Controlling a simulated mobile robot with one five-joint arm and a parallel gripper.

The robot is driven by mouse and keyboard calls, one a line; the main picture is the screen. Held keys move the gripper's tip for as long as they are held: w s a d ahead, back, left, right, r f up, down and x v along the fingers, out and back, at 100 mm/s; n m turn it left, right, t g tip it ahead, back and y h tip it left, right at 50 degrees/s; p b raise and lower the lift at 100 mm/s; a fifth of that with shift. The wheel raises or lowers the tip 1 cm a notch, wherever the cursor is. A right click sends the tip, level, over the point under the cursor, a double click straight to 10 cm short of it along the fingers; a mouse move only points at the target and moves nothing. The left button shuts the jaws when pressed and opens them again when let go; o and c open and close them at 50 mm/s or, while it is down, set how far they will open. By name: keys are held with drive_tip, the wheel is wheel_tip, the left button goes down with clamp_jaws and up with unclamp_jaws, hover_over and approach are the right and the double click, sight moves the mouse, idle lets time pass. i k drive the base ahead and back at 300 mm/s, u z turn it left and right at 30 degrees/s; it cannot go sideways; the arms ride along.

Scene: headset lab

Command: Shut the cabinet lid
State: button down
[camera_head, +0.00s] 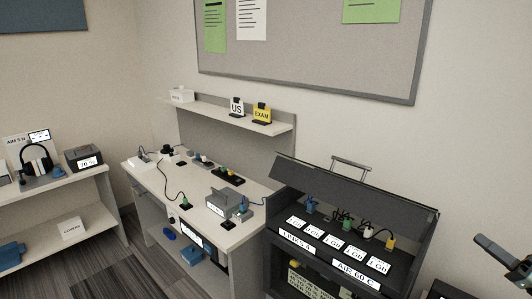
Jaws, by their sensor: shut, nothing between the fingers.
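The dark grey cabinet (272,238) stands at the lower right, against the wall. Its dark lid (310,178) is raised and tilted at the back, so the inside is open to view. A metal bar handle (350,162) stands up from the lid's upper edge. Inside, a sloped panel bears white labels (343,254), with several plugs and cables behind them. My gripper (486,243) is at the right edge of the view, to the right of the cabinet and apart from it. It is shut and empty, and is partly cut off by the frame.
A white desk (215,240) with plugs, cables and small devices stands left of the cabinet. A narrow shelf (215,112) runs above it. A headset (36,158) is on a shelf unit at the far left. A pinboard (310,50) hangs on the wall above.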

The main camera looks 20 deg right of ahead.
sight(408, 221)
drive_tip(key=k, duration=1)
